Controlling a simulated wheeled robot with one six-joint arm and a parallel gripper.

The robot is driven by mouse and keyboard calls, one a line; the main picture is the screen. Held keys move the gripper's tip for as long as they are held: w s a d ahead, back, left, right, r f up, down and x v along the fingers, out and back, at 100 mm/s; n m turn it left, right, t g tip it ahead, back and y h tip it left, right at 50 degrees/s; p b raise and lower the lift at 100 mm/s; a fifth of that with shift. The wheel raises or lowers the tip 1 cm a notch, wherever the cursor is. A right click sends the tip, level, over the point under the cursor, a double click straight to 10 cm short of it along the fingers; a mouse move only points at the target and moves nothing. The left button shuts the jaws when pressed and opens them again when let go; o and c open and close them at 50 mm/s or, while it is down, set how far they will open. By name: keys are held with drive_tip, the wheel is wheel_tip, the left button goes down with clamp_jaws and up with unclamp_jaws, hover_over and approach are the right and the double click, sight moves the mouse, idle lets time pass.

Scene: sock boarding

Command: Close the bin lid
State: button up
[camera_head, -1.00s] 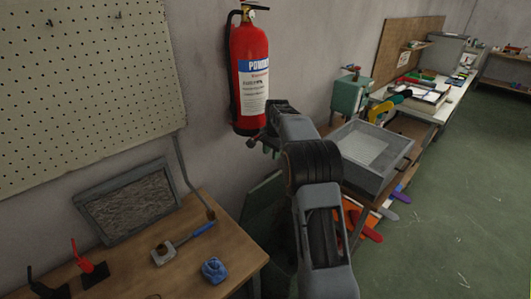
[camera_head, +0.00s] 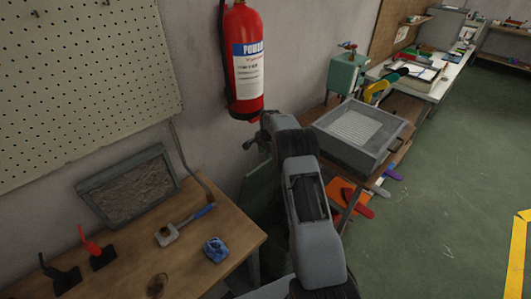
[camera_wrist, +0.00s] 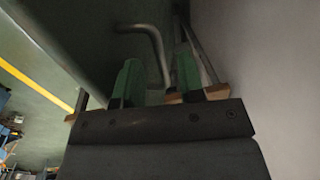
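A dark green panel (camera_head: 262,188), which looks like the raised bin lid, stands upright near the wall between the two tables. My arm hides part of it, and the bin body below cannot be made out clearly. In the wrist view a dark green surface (camera_wrist: 85,35) fills the upper left, with a bent metal bar handle (camera_wrist: 155,42) on it. My gripper (camera_wrist: 157,60) has two green fingers standing apart, with the handle's bar showing between them. I cannot tell whether they touch it. In the head view the fingers cannot be made out.
A wooden table (camera_head: 130,265) with tools stands at left, below a pegboard (camera_head: 80,90). A fire extinguisher (camera_head: 244,75) hangs on the wall. A grey tray (camera_head: 360,155) sits on a bench at right. Green floor (camera_head: 440,200) is clear at right.

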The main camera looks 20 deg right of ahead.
drive_tip(key=shift+w+f, duration=0.1)
drive_tip(key=shift+f, duration=0.6)
clamp_jaws()
